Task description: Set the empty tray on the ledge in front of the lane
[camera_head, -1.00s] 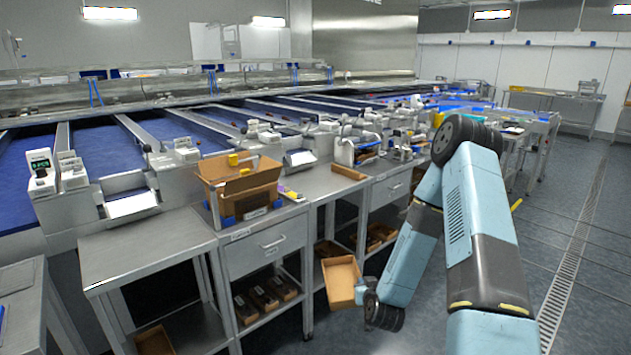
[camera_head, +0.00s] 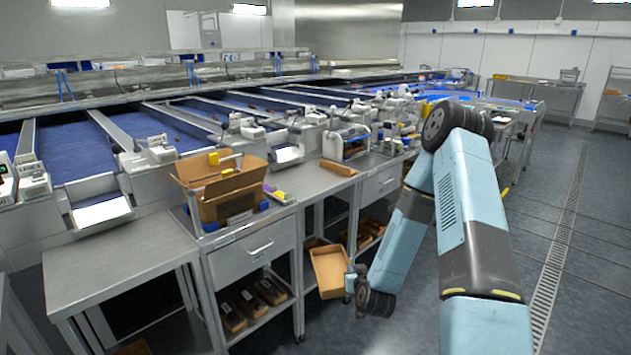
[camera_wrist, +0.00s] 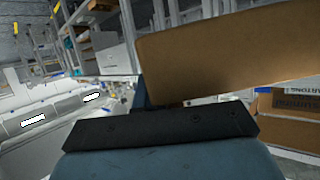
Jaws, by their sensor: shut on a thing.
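The empty tray (camera_head: 331,271) is a shallow brown cardboard tray, tilted, its open inside facing the head camera. It hangs low in front of the benches at the middle of the head view. My gripper (camera_head: 350,281) is shut on the tray's right side; the fingertips are hard to make out. In the wrist view the tray (camera_wrist: 230,55) fills the upper right as a plain brown panel. Steel bench tops (camera_head: 135,262) run in front of the blue lanes (camera_head: 75,158). I cannot tell which surface is the ledge meant.
An open cardboard box (camera_head: 228,205) stands on the bench above a drawer. Filled dark trays (camera_head: 250,300) lie on the shelf below. Another brown tray (camera_head: 338,167) lies on the bench further right. The bench top at left is bare. Open floor (camera_head: 520,230) lies to the right.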

